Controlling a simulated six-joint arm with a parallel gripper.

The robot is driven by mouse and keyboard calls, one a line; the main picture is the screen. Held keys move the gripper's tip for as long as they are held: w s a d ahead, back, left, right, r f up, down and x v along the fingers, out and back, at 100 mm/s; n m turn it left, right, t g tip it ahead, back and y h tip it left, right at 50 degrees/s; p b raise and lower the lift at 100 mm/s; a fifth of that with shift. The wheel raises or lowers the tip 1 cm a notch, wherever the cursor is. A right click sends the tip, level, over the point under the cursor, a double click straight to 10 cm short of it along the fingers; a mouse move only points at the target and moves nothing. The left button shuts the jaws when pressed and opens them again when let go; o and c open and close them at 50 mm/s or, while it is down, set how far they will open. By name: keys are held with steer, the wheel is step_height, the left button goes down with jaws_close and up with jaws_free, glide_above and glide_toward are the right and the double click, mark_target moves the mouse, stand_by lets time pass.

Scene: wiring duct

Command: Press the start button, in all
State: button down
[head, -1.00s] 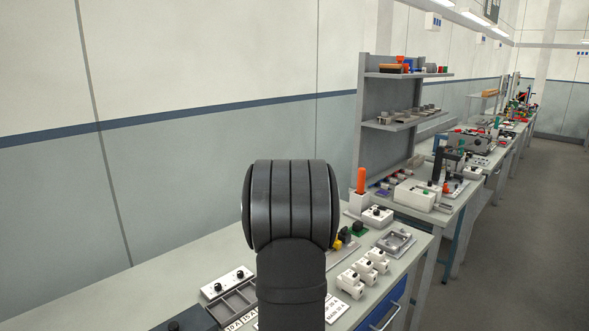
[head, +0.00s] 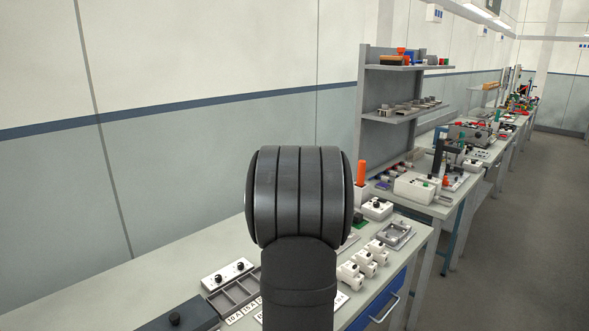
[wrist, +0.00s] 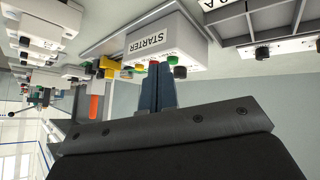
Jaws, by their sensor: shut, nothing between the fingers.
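A light grey box labelled STARTER (wrist: 178,42) shows in the wrist view, with its lettering upside down. A green button (wrist: 170,59) stands on its face, with a black knob (wrist: 180,72) to its right. A red part (wrist: 154,63) shows just at my fingertips. My gripper (wrist: 157,68) is shut and empty, its dark blue fingers pointing at the box's button side, close to the red and green parts. I cannot tell whether the tips touch anything. In the head view my black arm link hides the gripper and the starter box.
In the head view, a grey compartment tray (head: 233,294) and a white box with black knobs (head: 228,273) lie left of my arm. Several white switch blocks (head: 363,261) and a metal tray (head: 397,234) lie right. An orange-handled tool (head: 361,173) stands behind.

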steer(key=d+r+n+g+y, duration=0.1)
steer(key=r+n+y, duration=0.1)
steer(key=r, duration=0.3)
steer(key=d+r+n+g+y, duration=0.1)
steer(key=d+r+n+y, duration=0.1)
steer(key=r+y, duration=0.2)
steer(key=shift+d+r+n, duration=0.25)
steer(key=shift+r+n, duration=0.15)
steer(key=x, duration=0.9)
steer(key=shift+a+f, duration=0.3)
step_height(320, 180, down, 3)
steer(key=shift+w+f, duration=0.1)
steer(key=shift+f, duration=0.45)
